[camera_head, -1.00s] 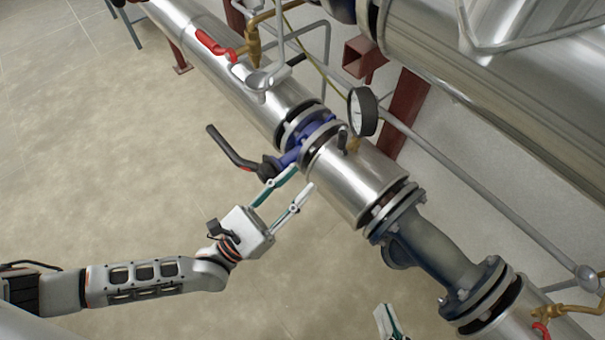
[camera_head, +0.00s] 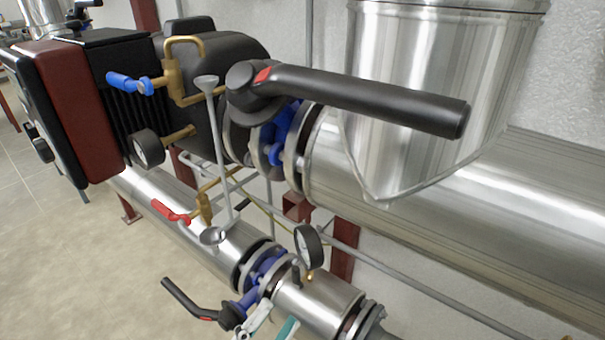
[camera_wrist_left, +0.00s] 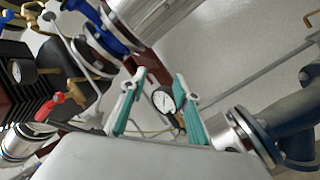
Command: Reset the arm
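My left gripper (camera_head: 278,320) shows only by its fingers at the bottom edge of the head view, in front of the lower pipe. In the left wrist view my left gripper (camera_wrist_left: 160,78) has its two green-and-grey fingers apart, with nothing held between them. A pressure gauge (camera_wrist_left: 163,101) shows through the gap, beyond the fingers. The rest of my left arm is out of the head view. My right gripper is not in view.
A lower valve's black lever (camera_head: 190,302) sticks out left of the lower pipe (camera_head: 318,300), close to my left gripper. A gauge (camera_head: 308,245) stands on that pipe. A larger black lever (camera_head: 370,98) crosses above. Open floor (camera_head: 75,270) lies at left.

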